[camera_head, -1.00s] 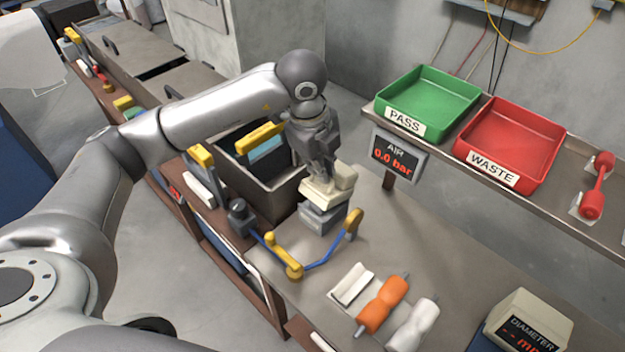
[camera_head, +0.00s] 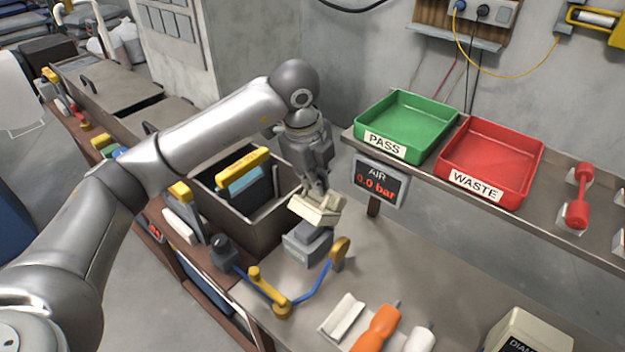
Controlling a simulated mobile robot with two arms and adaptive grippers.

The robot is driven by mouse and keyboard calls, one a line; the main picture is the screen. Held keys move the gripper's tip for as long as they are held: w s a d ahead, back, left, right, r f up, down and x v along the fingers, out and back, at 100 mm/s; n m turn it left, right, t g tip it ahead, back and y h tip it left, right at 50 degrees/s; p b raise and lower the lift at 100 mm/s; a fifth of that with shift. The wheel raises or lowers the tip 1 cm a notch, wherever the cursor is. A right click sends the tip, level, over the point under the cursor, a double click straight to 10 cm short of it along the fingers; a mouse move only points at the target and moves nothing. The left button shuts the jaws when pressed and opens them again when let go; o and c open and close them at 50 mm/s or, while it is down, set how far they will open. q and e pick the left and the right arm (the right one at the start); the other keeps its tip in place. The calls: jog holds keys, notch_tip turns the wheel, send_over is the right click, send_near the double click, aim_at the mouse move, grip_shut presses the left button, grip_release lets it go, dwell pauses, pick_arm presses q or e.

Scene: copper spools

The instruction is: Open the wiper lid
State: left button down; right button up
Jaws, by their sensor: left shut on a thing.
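The wiper is a small grey block (camera_head: 308,246) on the bench with a cream lid (camera_head: 316,209) above it. The lid sits tilted and looks raised off the grey block, though the gripper hides part of it. My left gripper (camera_head: 318,190) comes down from above and is shut on the cream lid. My right gripper is not in view.
A blue wire with yellow guides (camera_head: 278,309) runs in front of the wiper. An open grey tank (camera_head: 262,228) stands to its left. The green PASS tray (camera_head: 408,122), red WASTE tray (camera_head: 490,160) and air display (camera_head: 379,181) are behind right. An orange-handled tool (camera_head: 376,328) lies in front.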

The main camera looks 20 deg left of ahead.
pick_arm(q)
jog(key=c, duration=1.6)
grip_release()
jog(key=shift+s+d+f, duration=0.1)
jog(key=shift+d+f, duration=0.05)
jog(key=shift+f, duration=0.4)
jog(key=shift+o, duration=0.2)
jog(key=shift+w, duration=0.25)
jog(key=v, duration=1.2)
